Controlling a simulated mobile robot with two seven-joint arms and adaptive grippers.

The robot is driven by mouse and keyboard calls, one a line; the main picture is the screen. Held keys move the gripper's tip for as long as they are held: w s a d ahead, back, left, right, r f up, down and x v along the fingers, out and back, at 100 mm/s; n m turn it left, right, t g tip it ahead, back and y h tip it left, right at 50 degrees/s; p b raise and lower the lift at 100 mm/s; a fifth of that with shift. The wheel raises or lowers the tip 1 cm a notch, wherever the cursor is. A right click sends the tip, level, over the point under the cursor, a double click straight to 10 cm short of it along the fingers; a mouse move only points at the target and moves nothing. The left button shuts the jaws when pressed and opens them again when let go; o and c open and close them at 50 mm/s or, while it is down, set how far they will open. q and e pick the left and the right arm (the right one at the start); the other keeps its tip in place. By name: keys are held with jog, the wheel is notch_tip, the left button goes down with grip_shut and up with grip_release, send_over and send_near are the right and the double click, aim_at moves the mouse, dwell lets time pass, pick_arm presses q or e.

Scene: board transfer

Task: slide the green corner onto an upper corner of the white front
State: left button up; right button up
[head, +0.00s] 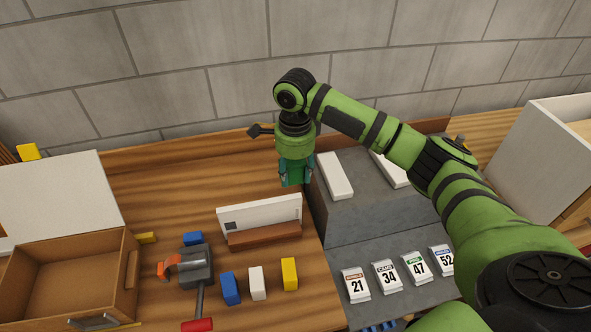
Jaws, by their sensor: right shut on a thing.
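The white front (262,212) stands upright in a brown wooden holder (265,237) in the middle of the table, with a dark square patch near its lower left. My right gripper (296,180) points down just above the front's upper right corner in the picture. It is shut on a dark green piece, which seems to be the green corner (295,170), mostly hidden by the fingers. A small gap shows between gripper and front; the distance in depth is hard to tell. My left gripper is not in view.
A grey stepped stand (345,210) with white pieces and numbered tags is right of the front. An open wooden box (70,280) stands left.

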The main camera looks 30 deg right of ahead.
aim_at(295, 199)
jog(key=shift+f, duration=4.45)
jog(key=shift+f+b, duration=0.35)
jog(key=shift+f, duration=0.95)
jog(key=shift+f+p, duration=0.2)
jog(key=shift+p, duration=0.15)
jog(key=o, duration=1)
